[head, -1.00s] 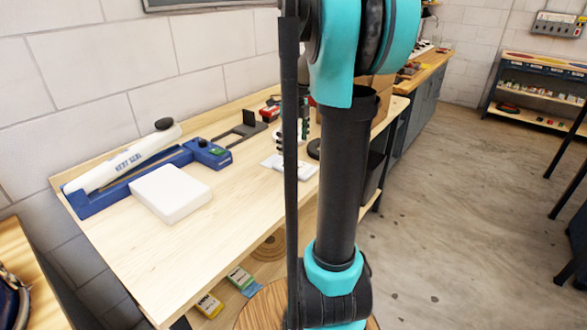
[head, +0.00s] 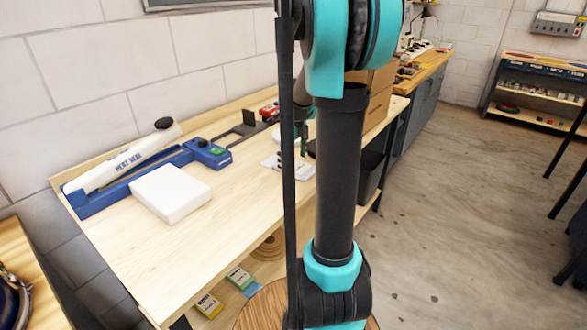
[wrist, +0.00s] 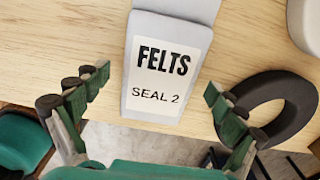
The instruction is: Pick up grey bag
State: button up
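The grey bag (wrist: 172,62) lies flat on the wooden bench, with a white label reading "FELTS SEAL 2". It fills the upper middle of the wrist view, its top end cut off by the frame. In the head view a small part of the bag (head: 271,162) shows beside my arm, which hides the rest. My gripper (wrist: 156,87) is open and empty above the bag's near end. Its green-padded fingers stand apart, one on each side of the bag. No contact is visible.
A dark ring (wrist: 283,92) lies right of the bag, close to my right finger. The bench edge is just below the bag. A heat sealer (head: 130,165) and white block (head: 170,193) occupy the bench's left. Cardboard boxes (head: 380,85) stand behind my arm.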

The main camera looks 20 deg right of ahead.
jog(key=c, duration=1)
jog(key=shift+r, duration=0.15)
